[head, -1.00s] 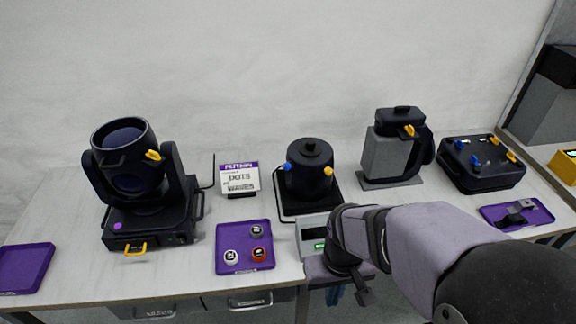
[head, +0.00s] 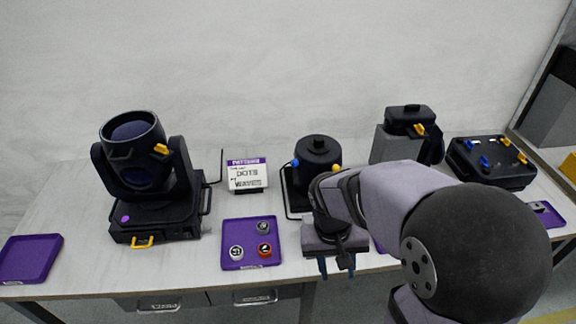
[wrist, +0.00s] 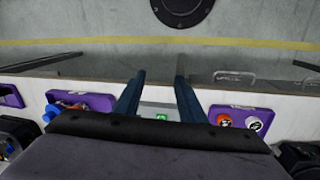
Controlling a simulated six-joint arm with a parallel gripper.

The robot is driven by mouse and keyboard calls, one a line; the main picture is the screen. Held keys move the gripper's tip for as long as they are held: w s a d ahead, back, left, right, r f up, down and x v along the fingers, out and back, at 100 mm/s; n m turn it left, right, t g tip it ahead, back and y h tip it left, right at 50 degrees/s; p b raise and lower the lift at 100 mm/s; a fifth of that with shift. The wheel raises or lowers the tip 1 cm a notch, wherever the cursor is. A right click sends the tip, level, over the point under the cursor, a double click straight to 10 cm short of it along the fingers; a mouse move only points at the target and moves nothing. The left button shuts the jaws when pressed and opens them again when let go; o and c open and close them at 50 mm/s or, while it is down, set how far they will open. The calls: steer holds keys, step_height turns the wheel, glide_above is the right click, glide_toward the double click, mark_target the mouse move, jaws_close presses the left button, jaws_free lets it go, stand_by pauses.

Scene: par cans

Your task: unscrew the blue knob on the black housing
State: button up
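A round black housing (head: 318,153) with a lid stands at the middle of the table. A blue knob (head: 295,163) sits on its left side and a yellow knob (head: 337,168) on its right. A flat black case (head: 488,176) at the right also carries blue knobs (head: 470,144) and yellow knobs (head: 506,142), so I cannot tell which housing is meant. My gripper (head: 337,270) points down in front of the round housing, near the table's front edge. Its fingers are apart and empty in the wrist view (wrist: 159,85). My arm hides part of the round housing's lower right.
A purple tray (head: 234,258) with small round pieces lies left of my gripper. A black moving-head lamp (head: 150,205) and another purple tray (head: 28,262) are farther left. A sign (head: 247,175) and a grey stand (head: 388,150) are behind. My arm covers the table's right front.

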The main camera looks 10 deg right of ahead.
steer(key=w+m+h, duration=0.1)
steer(key=w, duration=0.4)
steer(key=w+a+r+m+t+h+b, duration=0.1)
steer(key=w+m+h, duration=0.1)
steer(key=w, duration=0.4)
steer(key=w+a+m+t+h, duration=0.1)
steer(key=w+m+h, duration=0.1)
steer(key=w, duration=0.3)
steer(key=shift+w+a+r, duration=0.1)
steer(key=shift+w+r, duration=0.05)
steer(key=shift+r, duration=0.05)
steer(key=w+a+r+m+t+h+b, duration=0.1)
steer(key=w+a+r+m+t+h, duration=0.15)
steer(key=w+a+m, duration=0.4)
steer(key=m+t+h, duration=0.1)
steer(key=t+h, duration=0.1)
steer(key=t, duration=0.2)
glide_toward(292, 164)
steer(key=shift+g, duration=0.25)
steer(key=shift+r+p+x, duration=0.2)
steer(key=shift+p+x, duration=0.3)
steer(key=shift+x, duration=1)
steer(key=shift+r+p+x, duration=0.15)
steer(key=shift+p+x, duration=0.35)
steer(key=shift+x, duration=2.05)
steer(key=shift+f, duration=0.1)
jaws_close()
